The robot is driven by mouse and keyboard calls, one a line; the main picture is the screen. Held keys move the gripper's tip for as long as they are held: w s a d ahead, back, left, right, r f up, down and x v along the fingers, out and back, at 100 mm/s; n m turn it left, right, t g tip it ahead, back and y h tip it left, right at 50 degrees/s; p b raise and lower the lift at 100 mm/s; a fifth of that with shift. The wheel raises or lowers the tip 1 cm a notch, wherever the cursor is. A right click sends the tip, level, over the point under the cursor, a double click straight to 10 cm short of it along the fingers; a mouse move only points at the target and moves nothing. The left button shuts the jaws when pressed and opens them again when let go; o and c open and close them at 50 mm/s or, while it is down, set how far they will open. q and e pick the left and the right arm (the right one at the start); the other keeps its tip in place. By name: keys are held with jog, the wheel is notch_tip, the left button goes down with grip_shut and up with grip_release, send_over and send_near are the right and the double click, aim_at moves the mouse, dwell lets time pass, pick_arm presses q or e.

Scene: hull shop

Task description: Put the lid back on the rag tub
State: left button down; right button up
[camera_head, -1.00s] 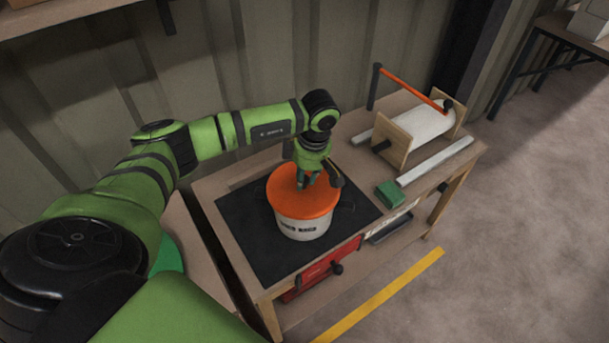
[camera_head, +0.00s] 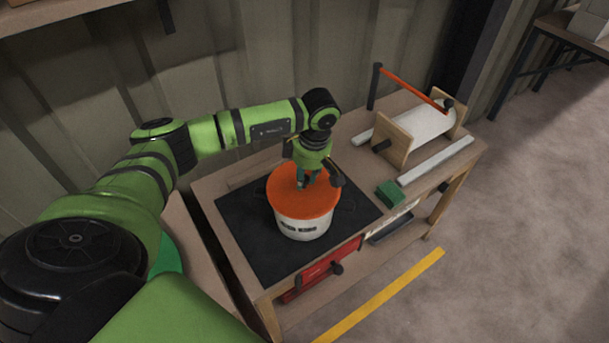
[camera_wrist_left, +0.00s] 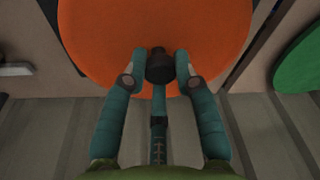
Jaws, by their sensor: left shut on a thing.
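The rag tub (camera_head: 302,228) is a white bucket with a dark label, standing on a black mat on the bench. The orange lid (camera_head: 290,203) lies over the tub's mouth and looks level; the head view does not show whether it is pressed down all round. My left gripper (camera_head: 306,184) points down over the middle of the lid, shut on its dark knob. In the left wrist view the teal fingers close on the knob (camera_wrist_left: 160,67) from both sides, with the orange lid (camera_wrist_left: 110,40) behind it. My right gripper is not in view.
The black mat (camera_head: 250,245) has bare room around the tub. To the right on the bench are a roll of white material (camera_head: 425,125) in a wooden stand, a green block (camera_head: 390,194) and a pale bar (camera_head: 437,160). A corrugated wall rises behind.

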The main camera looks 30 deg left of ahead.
pick_arm(q)
jog(key=shift+f+b, duration=0.2)
jog(key=shift+b, duration=0.25)
dwell(1.2)
jog(key=shift+c, duration=2)
grip_release()
jog(key=shift+r, duration=0.15)
jog(key=shift+r+p, duration=2.15)
jog(key=shift+r, duration=1.25)
grip_shut()
